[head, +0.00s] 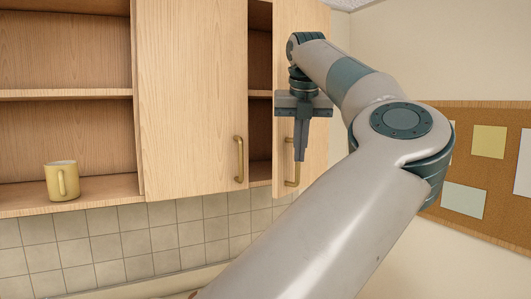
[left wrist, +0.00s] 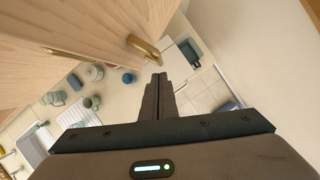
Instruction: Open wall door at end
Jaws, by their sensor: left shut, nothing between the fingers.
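The end wall door (head: 312,140) is the rightmost light-wood door of the wall cabinet. It stands ajar, with a dark gap and shelf interior showing at its left edge. Its brass bar handle (head: 291,178) is low on the door, partly covered by my gripper. My left gripper (head: 300,158) is shut and empty, fingers pointing down in front of the door by the handle. In the left wrist view, the shut fingers (left wrist: 158,80) lie just below a brass handle (left wrist: 143,45) on a wooden door (left wrist: 90,30), apparently apart from it. My right gripper is not in view.
The neighbouring cabinet door (head: 190,95) has its own brass handle (head: 239,159). An open shelf at left holds a yellow mug (head: 61,181). A corkboard (head: 470,215) hangs on the right wall. Several items stand far below in the left wrist view.

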